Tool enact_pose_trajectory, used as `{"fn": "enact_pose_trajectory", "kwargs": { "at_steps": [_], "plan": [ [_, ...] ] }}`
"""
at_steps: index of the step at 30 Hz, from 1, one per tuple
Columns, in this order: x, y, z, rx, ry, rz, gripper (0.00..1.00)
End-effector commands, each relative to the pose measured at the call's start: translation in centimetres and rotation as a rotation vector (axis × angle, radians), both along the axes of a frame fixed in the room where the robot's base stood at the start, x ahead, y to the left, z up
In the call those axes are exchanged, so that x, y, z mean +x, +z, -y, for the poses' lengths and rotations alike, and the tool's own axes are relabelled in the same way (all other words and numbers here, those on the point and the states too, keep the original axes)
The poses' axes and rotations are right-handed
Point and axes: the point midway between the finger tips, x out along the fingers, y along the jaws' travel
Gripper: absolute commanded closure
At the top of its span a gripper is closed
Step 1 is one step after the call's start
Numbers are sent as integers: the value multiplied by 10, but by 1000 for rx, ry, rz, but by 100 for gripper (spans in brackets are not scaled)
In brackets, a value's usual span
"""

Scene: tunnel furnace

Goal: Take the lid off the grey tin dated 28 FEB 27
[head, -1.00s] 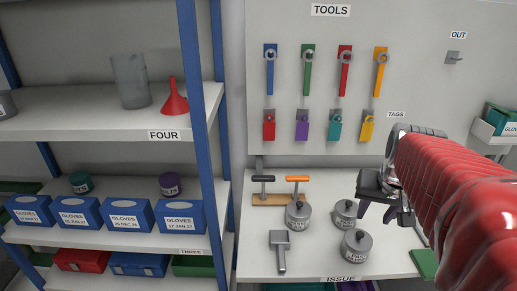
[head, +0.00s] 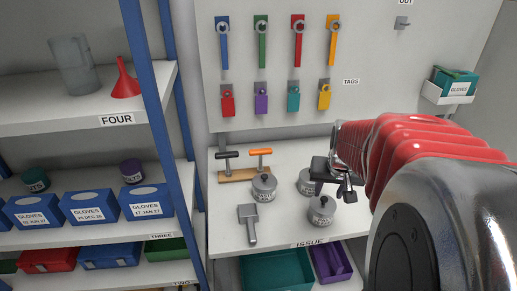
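Three grey lidded tins with dark knobs stand on the white bench: the left tin (head: 264,190), the back tin (head: 305,184) and the front tin (head: 321,212). Each has a date label, but the print is too small to read, so I cannot tell which is dated 28 FEB 27. All three have their lids on. My gripper (head: 335,191) is open and empty, with its fingers pointing down. It shows in front of the back tin's right side and above the front tin, partly hiding the back tin. I see no clear contact.
A grey scoop-like tool (head: 249,225) lies left of the front tin. A wooden block (head: 240,175) with black and orange handles stands behind the left tin. Tools and padlocks hang on the back board (head: 375,60). Teal (head: 275,272) and purple (head: 332,263) bins sit below the bench.

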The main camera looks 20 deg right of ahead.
Motion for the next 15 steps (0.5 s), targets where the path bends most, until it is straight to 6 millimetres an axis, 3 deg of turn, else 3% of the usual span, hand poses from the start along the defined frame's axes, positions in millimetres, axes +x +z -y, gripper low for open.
{"fn": "enact_pose_trajectory", "kwargs": {
  "at_steps": [8, 15],
  "plan": [
    [1, -2, 0, 1, 0, -1, 61],
    [9, -22, 4, 2, 0, -2, 61]
  ]
}}
